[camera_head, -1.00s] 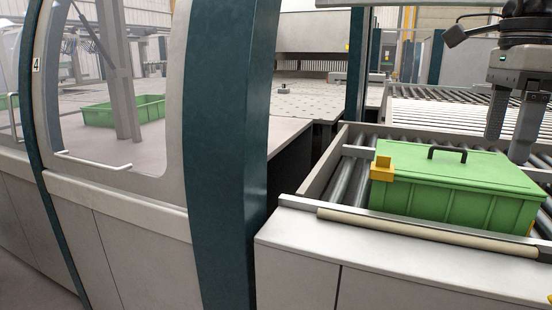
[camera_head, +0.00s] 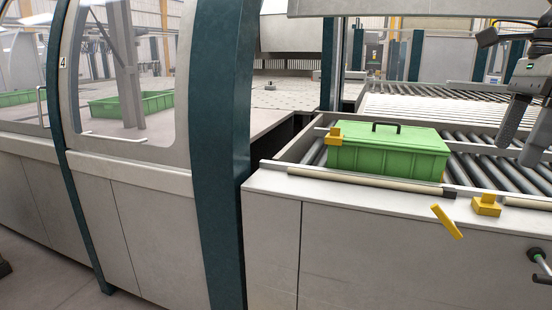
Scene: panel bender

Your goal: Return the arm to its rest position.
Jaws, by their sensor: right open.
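My right gripper (camera_head: 522,142) is at the right edge of the head view, raised above the roller conveyor. Its two dark grey fingers point down and stand apart with nothing between them. It is to the right of the lidded green box (camera_head: 388,155) and does not touch it. The box has a black handle on its lid and sits on the rollers. My left gripper does not show.
A yellow block (camera_head: 333,136) is at the box's left corner, and another yellow block (camera_head: 486,205) is on the conveyor's front edge. A yellow bar (camera_head: 447,222) is in front of the cabinet (camera_head: 345,245). A dark teal post (camera_head: 221,150) stands left of the conveyor (camera_head: 480,172). Open green bins (camera_head: 132,106) show behind the glass.

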